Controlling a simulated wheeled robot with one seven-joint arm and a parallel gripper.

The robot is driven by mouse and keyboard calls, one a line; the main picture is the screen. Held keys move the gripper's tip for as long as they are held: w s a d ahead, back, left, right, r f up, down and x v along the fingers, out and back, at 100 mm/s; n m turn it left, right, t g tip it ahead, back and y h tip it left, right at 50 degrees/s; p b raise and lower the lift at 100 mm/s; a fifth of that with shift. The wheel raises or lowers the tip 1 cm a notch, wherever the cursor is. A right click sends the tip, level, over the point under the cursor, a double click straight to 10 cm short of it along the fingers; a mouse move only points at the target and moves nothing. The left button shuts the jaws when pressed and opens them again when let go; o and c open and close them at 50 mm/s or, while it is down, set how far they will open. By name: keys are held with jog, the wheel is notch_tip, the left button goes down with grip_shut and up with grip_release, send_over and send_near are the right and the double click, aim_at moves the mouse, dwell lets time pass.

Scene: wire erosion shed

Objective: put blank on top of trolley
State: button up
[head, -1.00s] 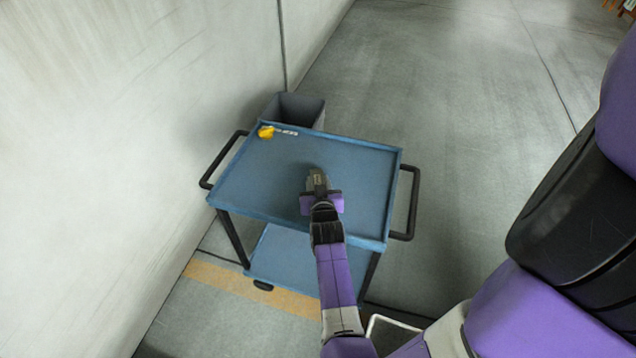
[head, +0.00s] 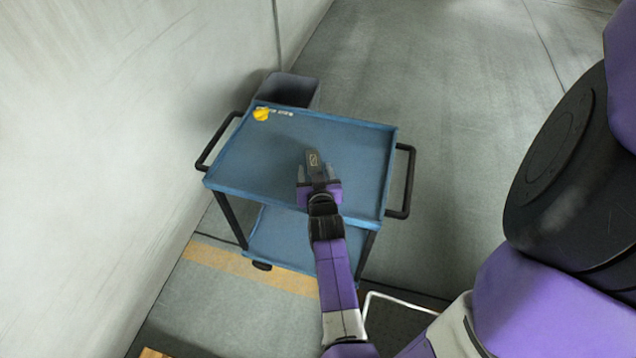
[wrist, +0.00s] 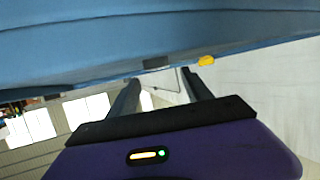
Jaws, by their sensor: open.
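The blank (head: 313,158), a small dark grey block with a pale marking, rests on the blue top of the trolley (head: 345,145), right of its middle. In the wrist view the blank (wrist: 156,63) shows as a dark block against the blue top. My gripper (head: 316,172) is open over the near part of the top, with its fingers pointing at the blank. In the wrist view the gripper (wrist: 160,80) has its fingers spread and nothing held between them. Whether a finger still touches the blank is hard to tell.
A yellow item (head: 261,114) lies at the top's far left corner beside pale markings. A grey bin (head: 292,90) stands behind the trolley. A pale wall (head: 120,120) runs along the left. The trolley has dark side handles (head: 407,180) and a blue lower shelf (head: 285,240).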

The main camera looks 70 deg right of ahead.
jog(key=v, duration=0.6)
jog(key=shift+s+a, duration=0.1)
jog(key=shift+a, duration=0.05)
jog(key=s+a+r+n+t+y, duration=0.2)
jog(key=a+t, duration=0.1)
jog(key=a, duration=0.7)
jog(key=s+a+r+n+t+y, duration=0.1)
jog(key=a+r+n+t+y, duration=0.15)
jog(key=a, duration=0.85)
jog(key=s+a+r+n+t+y, duration=0.3)
jog(key=s+a+r+n+y, duration=0.4)
jog(key=s+r, duration=0.4)
jog(key=shift+r+n+y, duration=0.45)
jog(key=shift+n, duration=0.1)
jog(key=shift+a, duration=0.1)
